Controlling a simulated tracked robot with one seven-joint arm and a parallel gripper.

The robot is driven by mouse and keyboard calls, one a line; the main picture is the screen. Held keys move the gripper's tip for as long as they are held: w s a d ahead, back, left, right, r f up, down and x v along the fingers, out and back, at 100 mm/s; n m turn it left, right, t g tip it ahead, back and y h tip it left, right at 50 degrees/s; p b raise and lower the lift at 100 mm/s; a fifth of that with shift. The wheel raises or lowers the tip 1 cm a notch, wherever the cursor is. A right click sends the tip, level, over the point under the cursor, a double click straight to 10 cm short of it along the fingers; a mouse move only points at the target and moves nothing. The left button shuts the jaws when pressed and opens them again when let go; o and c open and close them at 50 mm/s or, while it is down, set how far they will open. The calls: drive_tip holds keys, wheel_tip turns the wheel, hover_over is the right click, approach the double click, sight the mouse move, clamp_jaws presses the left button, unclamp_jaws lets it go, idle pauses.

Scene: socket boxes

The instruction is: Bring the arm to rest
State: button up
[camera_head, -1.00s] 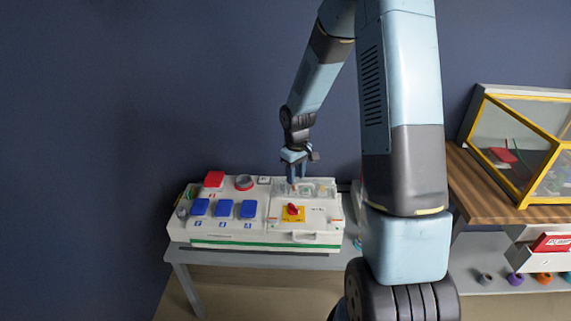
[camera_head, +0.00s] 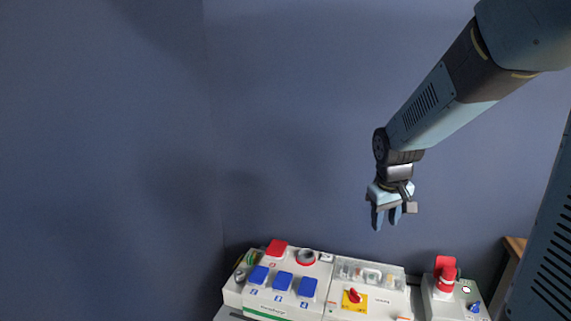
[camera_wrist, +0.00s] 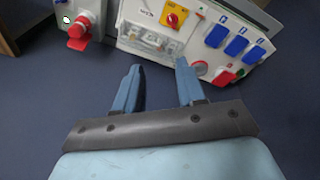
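My gripper (camera_head: 385,220) hangs in the air above the back edge of the white socket box, fingers pointing down. In the wrist view my gripper (camera_wrist: 158,82) has its two blue fingers spread apart with nothing between them. The white socket box (camera_head: 325,300) has blue covers, a red cover, a red-rimmed round socket and a red switch on a yellow plate. My arm reaches in from the upper right in the head view.
A second, smaller box (camera_head: 440,308) with a red plug-like part (camera_head: 446,275) stands to the right of the socket box. A wooden edge (camera_head: 515,247) shows at the far right. A plain blue wall (camera_head: 290,120) is behind; the air around my gripper is clear.

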drive_tip(key=s+r+m+t, duration=0.1)
drive_tip(key=s+r, duration=0.4)
drive_tip(key=s, duration=0.4)
drive_tip(key=s+a+r+m+t+y, duration=0.1)
drive_tip(key=s+r+t, duration=0.1)
drive_tip(key=s+r, duration=0.4)
drive_tip(key=s, duration=0.3)
drive_tip(key=shift+s+m, duration=0.2)
drive_tip(key=shift+m, duration=0.2)
drive_tip(key=shift+r, duration=0.1)
idle(0.9)
